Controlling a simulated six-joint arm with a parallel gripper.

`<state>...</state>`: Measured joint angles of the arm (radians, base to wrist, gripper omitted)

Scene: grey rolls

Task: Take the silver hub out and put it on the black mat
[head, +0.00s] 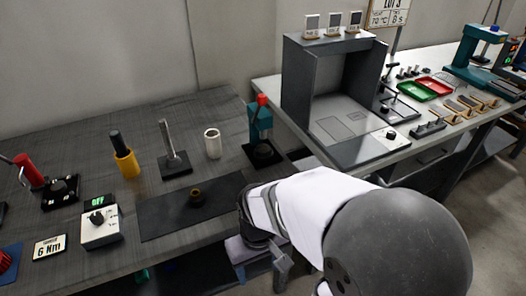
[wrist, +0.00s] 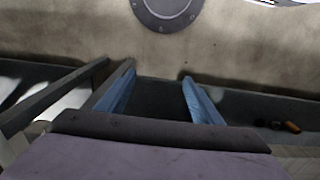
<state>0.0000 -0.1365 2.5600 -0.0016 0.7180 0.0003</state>
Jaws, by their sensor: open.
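The black mat (head: 160,222) lies flat on the dark table in the head view. A small dark round part with a brass-coloured ring (head: 196,195) stands on it. I cannot make out a silver hub for certain in either view. A teal press (head: 253,118) with a red knob stands behind the mat's right end; what its dark base holds is too small to tell. My gripper (head: 262,274) is open and points downward by the table's front right edge, away from the mat. Its two blue-faced fingers (wrist: 158,76) show apart and empty in the wrist view.
A white cup (head: 212,143), a black stand (head: 173,160), a yellow-based tool (head: 127,162) and a dial box (head: 100,226) line the table behind and left of the mat. A grey open booth (head: 305,85) stands on the right bench. The mat's left half is clear.

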